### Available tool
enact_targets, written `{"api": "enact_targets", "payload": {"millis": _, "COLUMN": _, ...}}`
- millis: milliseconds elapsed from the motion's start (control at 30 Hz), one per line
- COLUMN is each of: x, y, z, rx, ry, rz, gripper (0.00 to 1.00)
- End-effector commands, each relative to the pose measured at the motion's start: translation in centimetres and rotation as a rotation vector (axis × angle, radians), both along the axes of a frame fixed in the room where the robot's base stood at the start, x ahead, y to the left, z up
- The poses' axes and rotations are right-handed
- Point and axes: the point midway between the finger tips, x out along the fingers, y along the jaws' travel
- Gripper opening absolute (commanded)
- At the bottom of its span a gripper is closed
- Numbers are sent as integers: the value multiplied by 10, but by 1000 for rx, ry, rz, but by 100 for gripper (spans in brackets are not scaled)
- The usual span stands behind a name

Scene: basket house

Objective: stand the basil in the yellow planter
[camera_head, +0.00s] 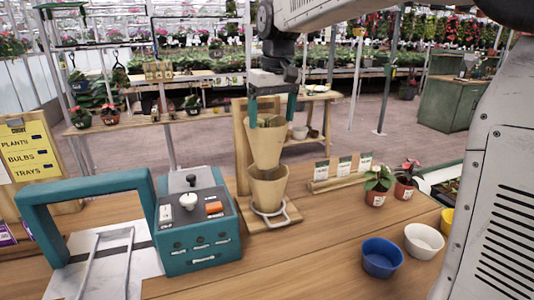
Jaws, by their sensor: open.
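My gripper (272,110) is open, its two teal fingers pointing down on either side of the top of a tan cone (264,148). Whether the fingers touch the cone is unclear. A little green shows inside that cone's mouth; I cannot tell what it is. The cone sits above a second tan cone (267,190) on a wooden stand. A leafy green plant in a labelled terracotta pot (376,198) stands on the table at the right; I cannot tell if it is the basil. The yellow planter (447,219) is at the right, partly hidden by my arm.
A blue bowl (382,259) and a white bowl (423,242) stand near the yellow planter. A red-flowered pot (404,189) stands beside the green plant, with a card rack (340,179) to its left. A teal control box (195,225) is left of the stand. Table between is clear.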

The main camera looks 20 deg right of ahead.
Motion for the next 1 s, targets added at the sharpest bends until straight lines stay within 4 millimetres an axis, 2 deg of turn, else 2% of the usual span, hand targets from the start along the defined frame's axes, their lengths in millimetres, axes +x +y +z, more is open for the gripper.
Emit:
{"api": "enact_targets", "payload": {"millis": 167, "x": 14, "y": 1, "z": -9, "rx": 0, "ry": 2, "rz": 7, "gripper": 86}}
{"api": "enact_targets", "payload": {"millis": 700, "x": 23, "y": 5, "z": -75, "rx": 0, "ry": 0, "rz": 6, "gripper": 86}}
{"api": "enact_targets", "payload": {"millis": 967, "x": 23, "y": 6, "z": -78, "rx": 0, "ry": -1, "rz": 6, "gripper": 86}}
{"api": "enact_targets", "payload": {"millis": 1000, "x": 23, "y": 6, "z": -78, "rx": 0, "ry": -1, "rz": 6, "gripper": 80}}
